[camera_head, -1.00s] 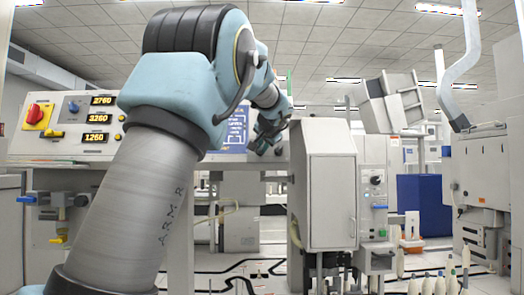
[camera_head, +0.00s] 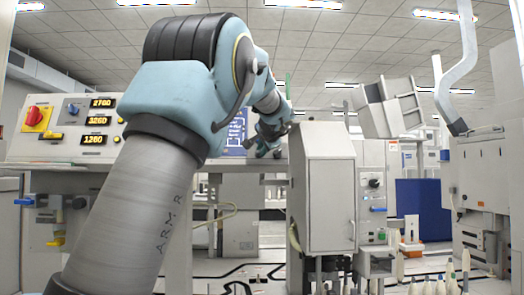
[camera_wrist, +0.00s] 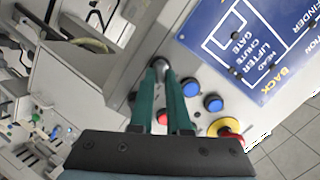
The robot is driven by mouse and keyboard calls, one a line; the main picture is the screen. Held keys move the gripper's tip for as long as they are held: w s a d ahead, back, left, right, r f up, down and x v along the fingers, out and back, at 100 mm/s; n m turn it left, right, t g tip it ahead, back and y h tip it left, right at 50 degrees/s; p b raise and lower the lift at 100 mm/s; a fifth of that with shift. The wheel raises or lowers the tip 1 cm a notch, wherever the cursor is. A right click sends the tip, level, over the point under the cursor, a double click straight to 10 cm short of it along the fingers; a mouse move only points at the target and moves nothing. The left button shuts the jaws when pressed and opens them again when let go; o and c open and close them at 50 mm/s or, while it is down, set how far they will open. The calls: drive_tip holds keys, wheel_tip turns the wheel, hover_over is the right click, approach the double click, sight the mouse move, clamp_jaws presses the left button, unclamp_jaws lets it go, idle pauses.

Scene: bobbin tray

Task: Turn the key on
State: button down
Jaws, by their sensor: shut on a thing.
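In the wrist view, my gripper (camera_wrist: 160,72) has two long green fingers reaching to the grey control panel. In the head view, my gripper (camera_head: 266,146) is at the panel beside the blue sign, and the key cannot be made out there.
Two blue buttons (camera_wrist: 190,88) and a red knob on a yellow base (camera_wrist: 226,128) sit right of the fingers. A blue sign (camera_wrist: 262,45) is above them. In the head view, a grey cabinet (camera_head: 331,190) stands just right of my gripper.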

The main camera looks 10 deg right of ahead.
drive_tip(key=shift+d, duration=0.1)
drive_tip(key=c, duration=0.9)
unclamp_jaws()
drive_tip(key=b+v, duration=0.2)
drive_tip(key=v, duration=0.9)
drive_tip(key=shift+w, duration=0.1)
